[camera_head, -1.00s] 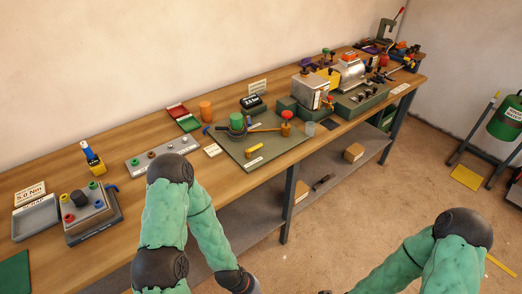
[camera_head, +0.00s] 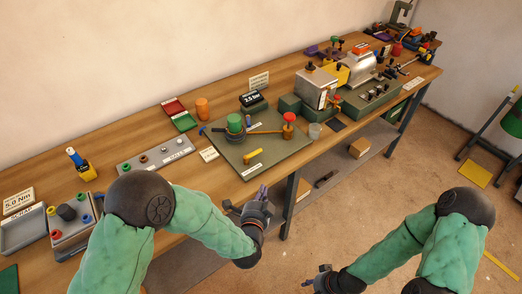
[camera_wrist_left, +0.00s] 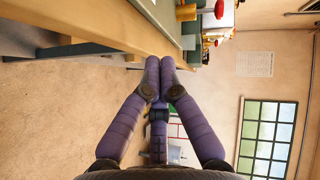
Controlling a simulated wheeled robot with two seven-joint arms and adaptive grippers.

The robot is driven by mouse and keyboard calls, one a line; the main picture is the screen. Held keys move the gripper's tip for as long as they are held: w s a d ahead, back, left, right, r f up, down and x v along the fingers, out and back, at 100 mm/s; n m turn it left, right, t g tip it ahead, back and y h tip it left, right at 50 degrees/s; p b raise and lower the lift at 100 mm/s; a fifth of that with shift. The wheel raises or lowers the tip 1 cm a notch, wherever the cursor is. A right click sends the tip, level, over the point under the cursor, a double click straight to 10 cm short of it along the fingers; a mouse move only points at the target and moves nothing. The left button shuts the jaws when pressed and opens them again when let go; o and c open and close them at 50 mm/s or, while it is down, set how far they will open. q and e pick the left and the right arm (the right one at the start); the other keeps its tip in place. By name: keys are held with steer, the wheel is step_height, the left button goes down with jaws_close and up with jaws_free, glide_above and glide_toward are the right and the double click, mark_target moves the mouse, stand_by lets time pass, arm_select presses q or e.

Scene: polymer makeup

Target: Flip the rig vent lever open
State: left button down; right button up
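The rig is an olive plate (camera_head: 222,151) on the bench with a green-topped pot (camera_head: 234,123), a copper-coloured pipe and a red-topped valve (camera_head: 289,119). A short yellow lever (camera_head: 253,155) lies near the plate's front edge; I take it as the vent lever, but its label is unreadable. My left gripper (camera_head: 261,193) is in front of the bench edge, below and apart from the yellow lever. In the left wrist view its purple fingers (camera_wrist_left: 159,62) are together with nothing between them. My right gripper (camera_head: 318,275) is low, away from the bench; its fingers are unclear.
A pressure display (camera_head: 251,99) stands behind the plate. A grey block with knobs (camera_head: 155,155) is to the left. The bench's front edge and lower shelf lie close to my left arm.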

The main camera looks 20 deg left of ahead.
arm_select(q)
steer(key=r, duration=0.1)
steer(key=r+m+t+y, duration=0.1)
steer(key=shift+w+a+r, duration=0.2)
steer(key=shift+w+r, duration=0.1)
steer(key=shift+w, duration=0.1)
arm_select(e)
steer(key=shift+w+r, duration=0.15)
steer(key=shift+w, duration=0.4)
arm_select(q)
steer(key=b, duration=0.3)
glide_toward(261, 151)
steer(key=w+d, duration=0.2)
steer(key=w, duration=0.1)
steer(key=shift+d+f, duration=0.1)
steer(key=shift+d, duration=0.15)
steer(key=shift+w+a+f+b, duration=0.1)
steer(key=shift+w+a+b, duration=0.25)
steer(key=shift+w+a, duration=0.35)
steer(key=shift+w+a+f+b, duration=0.15)
steer(key=shift+w+a+b, duration=0.3)
steer(key=shift+a, duration=0.4)
arm_select(e)
step_height(261, 151, down, 5)
steer(key=shift+r, duration=0.2)
